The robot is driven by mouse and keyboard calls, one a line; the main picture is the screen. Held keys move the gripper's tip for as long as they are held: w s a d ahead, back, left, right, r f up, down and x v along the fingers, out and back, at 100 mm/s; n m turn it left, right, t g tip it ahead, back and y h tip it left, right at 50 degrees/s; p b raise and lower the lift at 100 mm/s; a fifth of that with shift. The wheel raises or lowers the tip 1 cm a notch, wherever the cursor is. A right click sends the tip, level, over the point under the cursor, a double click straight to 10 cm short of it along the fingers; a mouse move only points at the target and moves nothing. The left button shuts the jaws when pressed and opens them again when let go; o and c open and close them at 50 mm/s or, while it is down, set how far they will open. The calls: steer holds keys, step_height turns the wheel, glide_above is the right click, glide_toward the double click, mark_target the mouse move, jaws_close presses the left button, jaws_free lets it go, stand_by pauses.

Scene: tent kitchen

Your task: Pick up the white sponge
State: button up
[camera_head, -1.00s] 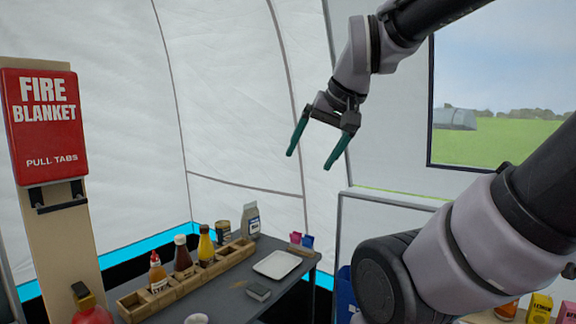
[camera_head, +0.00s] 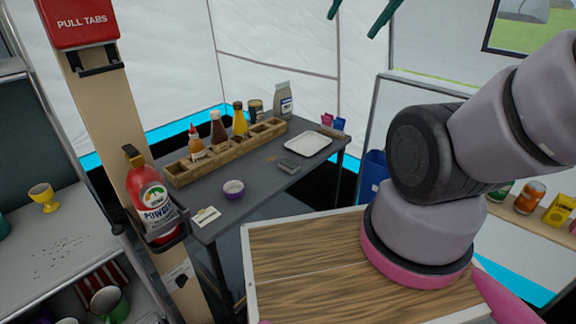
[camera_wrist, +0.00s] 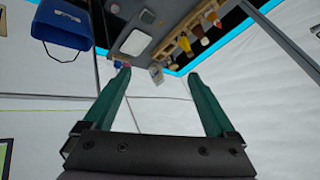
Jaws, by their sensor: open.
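A small pale grey block (camera_head: 289,166) lies on the dark grey table (camera_head: 262,185), in front of a white tray (camera_head: 308,144). It may be the white sponge, but I cannot tell for sure. My gripper (camera_head: 352,27) shows at the top of the head view, with only its green fingers in the picture. The fingers are apart and empty, high above the table and clear of everything. In the wrist view my gripper (camera_wrist: 158,73) is open, with the table far beyond it and the tray (camera_wrist: 136,42) between the fingertips' directions.
A wooden rack (camera_head: 225,150) with several sauce bottles runs along the table's back. A purple bowl (camera_head: 233,189) and a small card (camera_head: 206,216) lie nearer the front. A post with a red extinguisher (camera_head: 150,195) stands at left. A blue bin (camera_head: 374,170) is at right.

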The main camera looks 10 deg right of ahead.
steer(key=shift+o, duration=0.5)
